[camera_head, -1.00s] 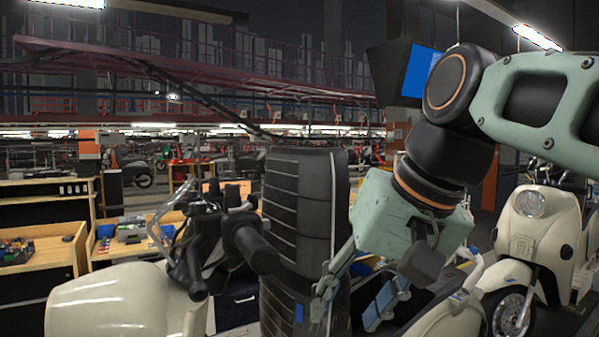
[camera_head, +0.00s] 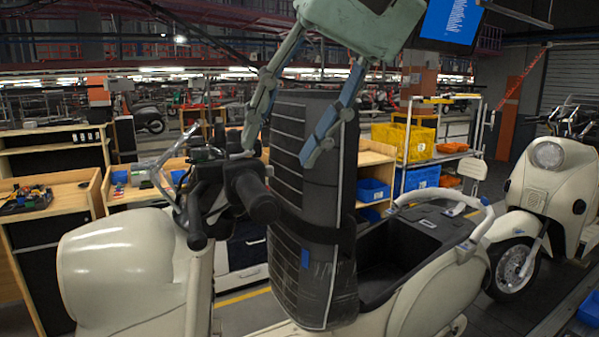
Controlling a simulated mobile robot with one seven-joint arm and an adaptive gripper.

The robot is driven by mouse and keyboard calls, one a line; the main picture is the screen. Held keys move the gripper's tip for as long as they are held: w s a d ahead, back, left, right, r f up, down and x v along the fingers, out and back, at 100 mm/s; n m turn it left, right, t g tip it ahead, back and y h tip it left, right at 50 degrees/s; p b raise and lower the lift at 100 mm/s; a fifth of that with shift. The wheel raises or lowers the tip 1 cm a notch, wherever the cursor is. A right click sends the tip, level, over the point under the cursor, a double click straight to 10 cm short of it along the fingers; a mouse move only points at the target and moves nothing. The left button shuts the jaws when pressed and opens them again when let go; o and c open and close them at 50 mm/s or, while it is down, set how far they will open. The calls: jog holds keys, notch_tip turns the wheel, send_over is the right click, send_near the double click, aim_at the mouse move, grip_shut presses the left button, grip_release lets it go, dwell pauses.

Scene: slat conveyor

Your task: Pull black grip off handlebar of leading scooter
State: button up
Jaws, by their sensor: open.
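A cream scooter (camera_head: 120,262) stands close in front of me at the left, its front toward the left. Its handlebar carries a thick black grip (camera_head: 258,200) that points toward me. A thinner black bar (camera_head: 194,222) hangs to its left; I cannot tell whether it is a lever or the other grip. My gripper (camera_head: 278,154) is open and points down from the top, its fingers wide apart. The left fingertip appears just above the grip; the right one overlaps the upright black seat (camera_head: 315,215).
The upright seat stands right beside the grip. An open storage well (camera_head: 390,258) and a cream rear rail (camera_head: 440,196) lie to its right. A second cream scooter (camera_head: 548,185) stands at the right. Wooden benches (camera_head: 60,195) and a rack with yellow bins (camera_head: 400,142) stand behind.

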aim_at(266, 192)
jog(key=x, duration=0.8)
jog(key=c, duration=1.2)
jog(key=shift+o, duration=0.2)
jog(key=shift+s+d, duration=0.1)
jog(key=shift+s, duration=0.1)
jog(key=shift+s+d, duration=0.15)
jog(key=shift+s, duration=0.1)
jog(key=shift+s+d+r, duration=0.1)
jog(key=shift+s+d, duration=0.15)
jog(key=shift+s, duration=0.25)
jog(key=shift+s+d+r, duration=0.1)
jog(key=shift+s+d, duration=0.1)
jog(key=shift+s, duration=0.35)
dwell(1.0)
jog(key=shift+s+d+b, duration=0.2)
jog(key=shift+s+d, duration=0.1)
jog(key=shift+s, duration=0.35)
jog(key=shift+s+d+b, duration=0.15)
jog(key=shift+s+d, duration=0.1)
jog(key=shift+s, duration=0.4)
